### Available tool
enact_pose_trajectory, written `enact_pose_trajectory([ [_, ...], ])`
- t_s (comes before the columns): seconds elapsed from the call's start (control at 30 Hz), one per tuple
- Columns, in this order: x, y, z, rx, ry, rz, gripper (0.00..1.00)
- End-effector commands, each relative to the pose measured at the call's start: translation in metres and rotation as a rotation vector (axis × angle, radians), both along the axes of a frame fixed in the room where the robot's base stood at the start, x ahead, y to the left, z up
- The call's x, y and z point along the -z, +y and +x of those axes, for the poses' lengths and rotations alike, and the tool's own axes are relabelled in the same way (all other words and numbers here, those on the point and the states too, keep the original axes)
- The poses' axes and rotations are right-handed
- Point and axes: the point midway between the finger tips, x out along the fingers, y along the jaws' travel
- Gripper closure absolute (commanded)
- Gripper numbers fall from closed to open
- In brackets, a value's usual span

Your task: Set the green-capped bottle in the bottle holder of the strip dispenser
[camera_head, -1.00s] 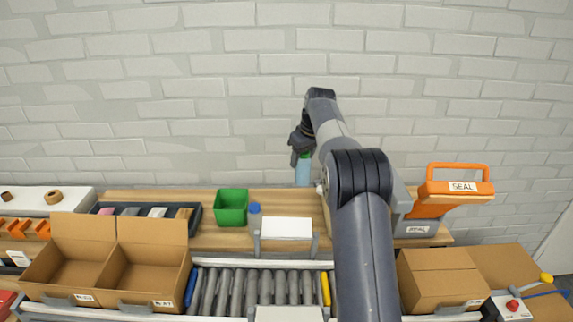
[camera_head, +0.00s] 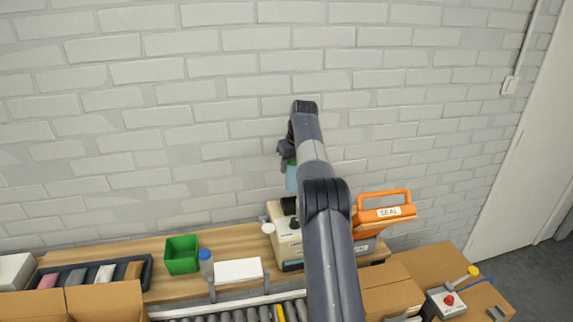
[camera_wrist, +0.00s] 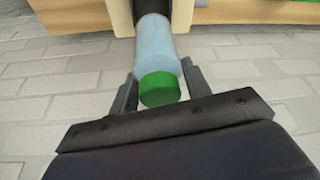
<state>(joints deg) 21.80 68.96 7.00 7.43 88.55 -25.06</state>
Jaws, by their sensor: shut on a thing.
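My gripper (camera_head: 287,156) is shut on a pale blue bottle (camera_head: 291,178) with a green cap. In the wrist view the bottle (camera_wrist: 155,42) lies between the two fingers (camera_wrist: 161,84), and its green cap (camera_wrist: 160,90) faces the camera. In the head view the bottle is upright, above the cream strip dispenser (camera_head: 290,246). The dispenser (camera_wrist: 120,17) also shows at the top of the wrist view, with a dark part behind the bottle's far end. I cannot tell whether the bottle touches it. My arm hides the dispenser's right side in the head view.
The orange-handled sealer (camera_head: 384,212) stands right of the dispenser. A brick wall (camera_head: 150,100) rises behind the bench. A red button box (camera_head: 447,302) is at lower right.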

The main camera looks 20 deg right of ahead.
Motion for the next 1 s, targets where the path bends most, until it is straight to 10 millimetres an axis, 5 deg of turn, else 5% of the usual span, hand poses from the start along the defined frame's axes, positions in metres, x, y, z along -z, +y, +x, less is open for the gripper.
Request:
enact_pose_trajectory([
  [1.0,0.068,0.001,0.000,-0.002,-0.002,0.000,0.83],
])
